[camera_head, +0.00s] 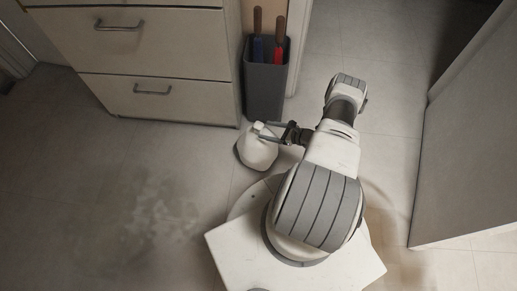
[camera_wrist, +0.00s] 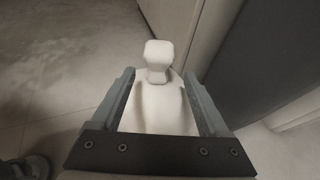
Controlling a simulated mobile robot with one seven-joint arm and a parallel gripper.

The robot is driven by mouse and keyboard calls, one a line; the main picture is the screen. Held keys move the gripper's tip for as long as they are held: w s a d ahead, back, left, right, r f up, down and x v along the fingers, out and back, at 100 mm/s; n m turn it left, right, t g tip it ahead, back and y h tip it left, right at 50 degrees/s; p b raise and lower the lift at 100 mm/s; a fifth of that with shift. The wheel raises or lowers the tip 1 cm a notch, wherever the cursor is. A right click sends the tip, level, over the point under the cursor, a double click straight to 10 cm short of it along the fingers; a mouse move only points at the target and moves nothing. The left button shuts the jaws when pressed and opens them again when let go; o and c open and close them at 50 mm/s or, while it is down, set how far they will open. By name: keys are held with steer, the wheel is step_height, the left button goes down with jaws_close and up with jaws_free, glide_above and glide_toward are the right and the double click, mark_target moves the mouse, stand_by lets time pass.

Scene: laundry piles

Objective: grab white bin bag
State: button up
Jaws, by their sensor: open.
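The white bin bag (camera_head: 257,151) is a small rounded white bundle with a knotted top, standing on the floor in front of the dark grey bin in the head view. In the wrist view the bag (camera_wrist: 158,105) lies between the fingers, its squarish top knot (camera_wrist: 158,54) beyond the fingertips. My gripper (camera_head: 262,132) is open around the upper part of the bag. In the wrist view the fingers (camera_wrist: 158,84) stand on both sides of the bag with a gap on each side. I cannot tell whether either finger touches it.
A drawer cabinet (camera_head: 165,55) is at the left back. A grey panel (camera_head: 470,140) stands at the right. The floor (camera_head: 110,200) at left is clear.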

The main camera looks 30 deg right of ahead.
mark_target(259, 130)
steer(key=b+x, duration=0.1)
steer(key=x, duration=0.3)
steer(key=shift+w+a+f+b, duration=0.1)
steer(key=shift+a+f+b, duration=0.2)
steer(key=shift+b, duration=0.1)
steer(key=shift+w+a, duration=0.15)
steer(key=shift+w, duration=0.1)
jaws_close()
stand_by(0.9)
